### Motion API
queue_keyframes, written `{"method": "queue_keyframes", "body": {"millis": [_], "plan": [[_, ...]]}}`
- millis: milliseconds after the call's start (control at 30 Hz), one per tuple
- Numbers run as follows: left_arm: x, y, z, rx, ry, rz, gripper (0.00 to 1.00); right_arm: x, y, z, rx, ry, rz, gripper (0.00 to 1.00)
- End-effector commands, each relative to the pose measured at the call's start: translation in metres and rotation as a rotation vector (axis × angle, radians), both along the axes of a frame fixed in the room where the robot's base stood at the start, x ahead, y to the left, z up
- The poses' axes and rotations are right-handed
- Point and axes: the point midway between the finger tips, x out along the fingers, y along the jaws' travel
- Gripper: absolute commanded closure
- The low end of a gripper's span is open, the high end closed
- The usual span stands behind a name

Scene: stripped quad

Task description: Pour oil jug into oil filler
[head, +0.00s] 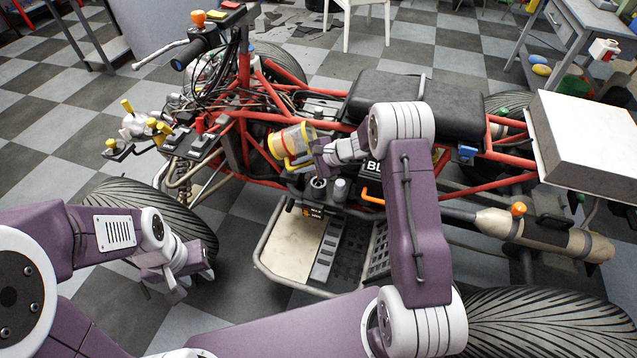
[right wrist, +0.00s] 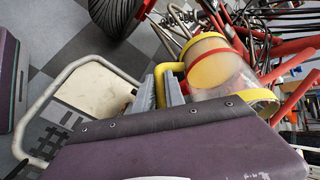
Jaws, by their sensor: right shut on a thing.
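The oil jug (head: 291,142) is a clear cylinder with yellow ends and a yellow handle, held tilted above the quad's frame. It also shows in the right wrist view (right wrist: 228,82), with yellow inside toward one end. My right gripper (head: 314,156) is shut on the jug's handle; its grey fingers (right wrist: 168,92) show beside the handle in the right wrist view. A round dark-topped neck (head: 318,184), which looks like the oil filler, stands just below the jug, apart from it. My left gripper (head: 174,286) hangs low near the front wheel, holding nothing visible; its jaw gap is unclear.
The quad's red tube frame (head: 262,100) and black seat (head: 413,100) surround the jug. A grey cap (head: 340,188) stands beside the neck. A footplate (head: 297,250) lies below. A white box (head: 590,140) sits on the quad's rear. Checkered floor is clear at left.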

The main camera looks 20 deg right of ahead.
Motion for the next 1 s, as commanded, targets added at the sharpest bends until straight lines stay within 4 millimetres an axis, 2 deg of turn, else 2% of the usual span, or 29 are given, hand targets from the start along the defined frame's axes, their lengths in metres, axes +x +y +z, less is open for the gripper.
{"method": "queue_keyframes", "body": {"millis": [1000], "plan": [[0.0000, 0.0001, -0.0071, 0.000, 0.000, 0.000, 0.64, 0.0008, 0.0003, -0.0013, 0.029, -0.016, 0.002, 1.00]]}}
